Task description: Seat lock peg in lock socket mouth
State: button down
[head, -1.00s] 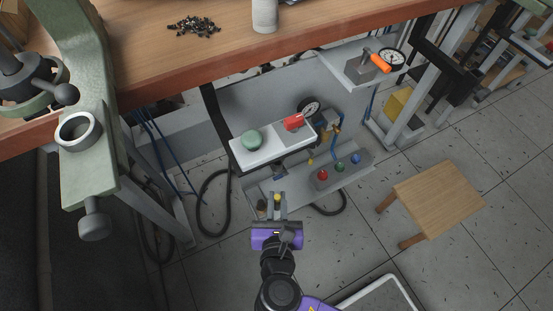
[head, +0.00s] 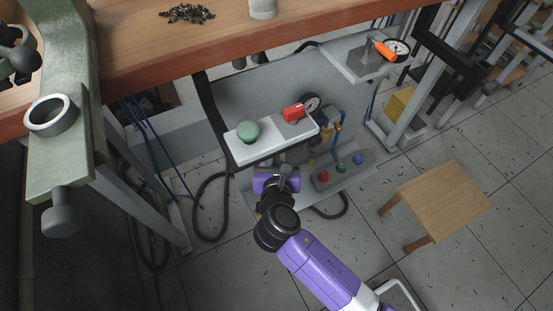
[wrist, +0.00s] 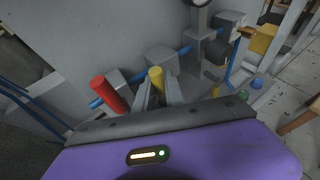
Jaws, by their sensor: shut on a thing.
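My gripper (wrist: 158,92) is shut on a yellow peg, which I take to be the lock peg (wrist: 156,76), in the wrist view. The peg stands up between the two grey fingers. Just beyond it is a grey block (wrist: 162,57) on a blue pipe; I cannot tell whether the peg touches it. No socket mouth can be made out clearly. In the head view my purple gripper body (head: 268,181) is below the white shelf (head: 250,151), and its fingertips and the peg are hidden there.
A red cylinder (wrist: 106,94) stands left of the peg, close to my gripper. Red, green and blue knobs (head: 340,168) sit to the right. A wooden stool (head: 437,203) stands on the floor.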

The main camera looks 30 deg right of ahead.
jog(key=shift+f, duration=0.75)
jog(key=shift+r, duration=0.15)
jog(key=c, duration=1.4)
grip_release()
jog(key=shift+f, duration=0.2)
jog(key=shift+r, duration=0.25)
jog(key=p+v, duration=0.3)
jog(key=v, duration=0.9)
